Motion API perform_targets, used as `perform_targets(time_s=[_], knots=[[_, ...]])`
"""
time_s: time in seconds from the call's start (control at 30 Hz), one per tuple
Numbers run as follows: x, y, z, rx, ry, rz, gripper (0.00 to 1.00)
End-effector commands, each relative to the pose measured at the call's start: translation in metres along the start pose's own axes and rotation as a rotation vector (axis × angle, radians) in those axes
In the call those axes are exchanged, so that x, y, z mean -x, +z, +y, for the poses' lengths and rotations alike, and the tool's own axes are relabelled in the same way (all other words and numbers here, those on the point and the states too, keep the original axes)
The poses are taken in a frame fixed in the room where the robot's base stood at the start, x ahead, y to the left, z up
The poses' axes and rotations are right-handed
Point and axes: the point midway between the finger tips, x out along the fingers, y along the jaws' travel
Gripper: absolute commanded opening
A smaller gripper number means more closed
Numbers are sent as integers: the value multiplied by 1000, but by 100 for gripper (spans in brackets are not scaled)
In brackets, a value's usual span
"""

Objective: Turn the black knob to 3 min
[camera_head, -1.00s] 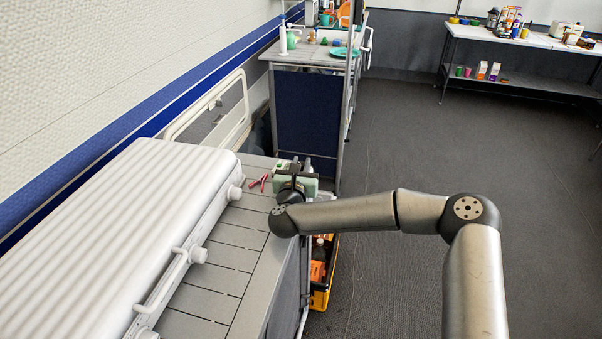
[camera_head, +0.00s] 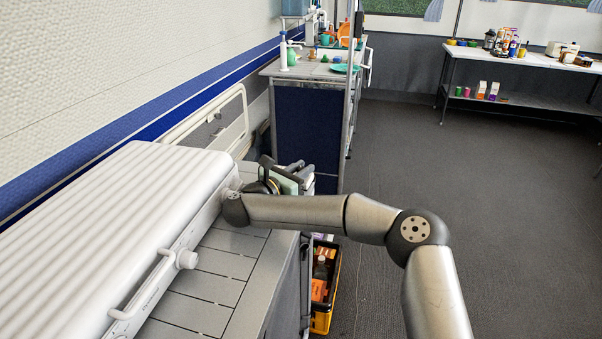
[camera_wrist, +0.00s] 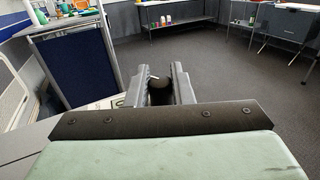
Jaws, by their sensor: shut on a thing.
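My gripper (camera_wrist: 158,80) is seen in the wrist view with its two dark fingers reaching forward. They are closed around a round black thing, the black knob (camera_wrist: 160,94), whose top shows between them. The knob's markings and pointer cannot be read. A pale, dark-edged patch (camera_wrist: 108,103) shows just left of the fingers. In the head view my gripper (camera_head: 266,168) is at the far end of the grey counter (camera_head: 215,262). My wrist and the pale green gripper housing largely hide the knob there.
A white ribbed grill lid (camera_head: 115,225) with a handle fills the counter's left side. A yellow crate (camera_head: 322,318) with orange and dark items stands below the counter's right edge. A blue-panelled cabinet (camera_head: 308,125) stands beyond. The floor at right is clear.

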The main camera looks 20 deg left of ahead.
Motion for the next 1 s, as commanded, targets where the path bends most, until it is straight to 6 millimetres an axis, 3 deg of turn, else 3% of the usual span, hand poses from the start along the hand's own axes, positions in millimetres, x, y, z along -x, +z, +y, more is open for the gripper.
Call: perform_targets(time_s=[0.33,0.37,0.4,0.77,1.0], knots=[[0,1,0,-1,-1,-1,0],[0,1,0,-1,-1,-1,29],[0,1,0,-1,-1,-1,40],[0,5,0,-1,-1,-1,40],[4,43,-6,-3,-1,-4,40]])
